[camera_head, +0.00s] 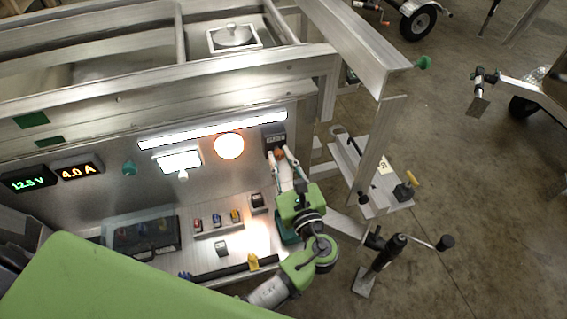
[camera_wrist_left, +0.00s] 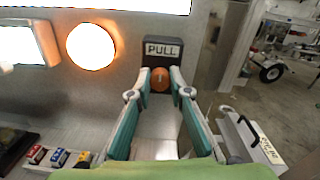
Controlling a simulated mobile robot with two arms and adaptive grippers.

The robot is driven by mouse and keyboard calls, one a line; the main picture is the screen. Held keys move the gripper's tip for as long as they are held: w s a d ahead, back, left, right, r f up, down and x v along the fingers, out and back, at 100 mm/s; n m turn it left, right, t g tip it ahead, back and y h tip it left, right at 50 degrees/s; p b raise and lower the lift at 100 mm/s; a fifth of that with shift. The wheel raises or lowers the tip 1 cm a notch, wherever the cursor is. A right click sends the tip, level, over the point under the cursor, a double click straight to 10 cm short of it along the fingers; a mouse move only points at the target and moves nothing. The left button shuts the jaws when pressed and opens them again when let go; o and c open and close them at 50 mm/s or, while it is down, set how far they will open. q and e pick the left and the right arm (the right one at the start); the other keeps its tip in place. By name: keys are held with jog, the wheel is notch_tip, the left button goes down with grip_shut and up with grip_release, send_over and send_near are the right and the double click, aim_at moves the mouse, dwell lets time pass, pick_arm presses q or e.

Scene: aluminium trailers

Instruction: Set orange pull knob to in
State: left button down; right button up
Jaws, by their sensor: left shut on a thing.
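The orange pull knob (camera_wrist_left: 160,80) sits below a dark plate marked PULL (camera_wrist_left: 163,49) on the metal panel. In the head view the knob (camera_head: 279,154) is small and partly covered by the fingers. My left gripper (camera_wrist_left: 160,88) has its two fingertips on either side of the knob, shut on it. In the head view the left gripper (camera_head: 280,160) reaches up to the panel from below. How far the knob stands out from the panel cannot be told. My right gripper is not in view.
A lit round orange lamp (camera_head: 229,146) and a bright light bar (camera_head: 213,130) are on the panel to the left. Below are several coloured switches (camera_head: 216,219) and a yellow-handled lever (camera_head: 253,262). A jack with a crank (camera_head: 392,250) stands at the right.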

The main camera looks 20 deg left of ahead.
pick_arm(q)
jog(key=c, duration=1.8)
grip_release()
jog(key=shift+w, duration=0.1)
jog(key=shift+c, duration=0.2)
jog(key=shift+w+a, duration=0.1)
jog(key=v, duration=1.2)
